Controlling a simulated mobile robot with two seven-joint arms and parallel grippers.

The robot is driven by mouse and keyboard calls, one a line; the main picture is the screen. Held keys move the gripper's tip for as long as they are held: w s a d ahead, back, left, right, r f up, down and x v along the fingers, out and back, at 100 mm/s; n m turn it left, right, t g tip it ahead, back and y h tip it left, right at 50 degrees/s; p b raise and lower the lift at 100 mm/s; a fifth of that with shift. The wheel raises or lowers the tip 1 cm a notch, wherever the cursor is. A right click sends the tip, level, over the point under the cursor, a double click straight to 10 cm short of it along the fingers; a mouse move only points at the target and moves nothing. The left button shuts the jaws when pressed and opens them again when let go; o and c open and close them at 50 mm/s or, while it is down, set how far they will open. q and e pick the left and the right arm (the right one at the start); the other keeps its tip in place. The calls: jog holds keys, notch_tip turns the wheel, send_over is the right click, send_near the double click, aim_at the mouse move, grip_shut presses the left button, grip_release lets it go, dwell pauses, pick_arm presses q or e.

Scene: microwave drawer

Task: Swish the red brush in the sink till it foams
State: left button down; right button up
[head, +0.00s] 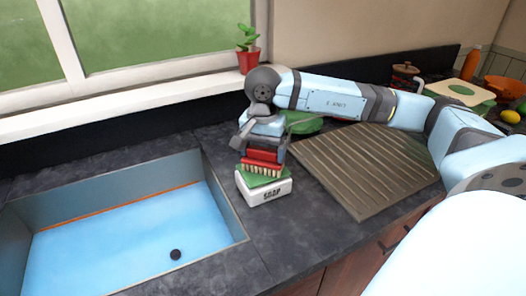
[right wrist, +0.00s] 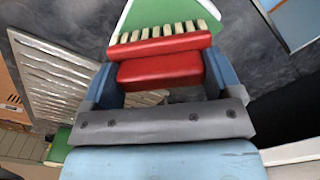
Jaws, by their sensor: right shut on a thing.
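The red brush (head: 262,156) with pale bristles is in my right gripper (head: 264,148), which is shut on it. In the right wrist view the brush (right wrist: 160,50) lies crosswise between the fingers of the gripper (right wrist: 160,75). In the head view its bristles face down, just over or touching the green top of the white soap box (head: 265,191); I cannot tell which. The sink (head: 125,235), with a blue bottom and a dark drain, is to the left of the soap box. My left gripper is not in view.
A ribbed drainboard (head: 365,170) lies right of the soap box. A green round thing (head: 303,123) is partly hidden behind my right arm. A potted plant (head: 248,60) stands on the windowsill. The dark counter between sink and drainboard is mostly bare.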

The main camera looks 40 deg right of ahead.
aim_at(263, 148)
notch_tip(263, 148, up, 2)
jog(key=shift+r+p, duration=0.25)
jog(key=shift+p, duration=0.3)
jog(key=shift+r+p, duration=0.8)
jog(key=shift+r, duration=0.9)
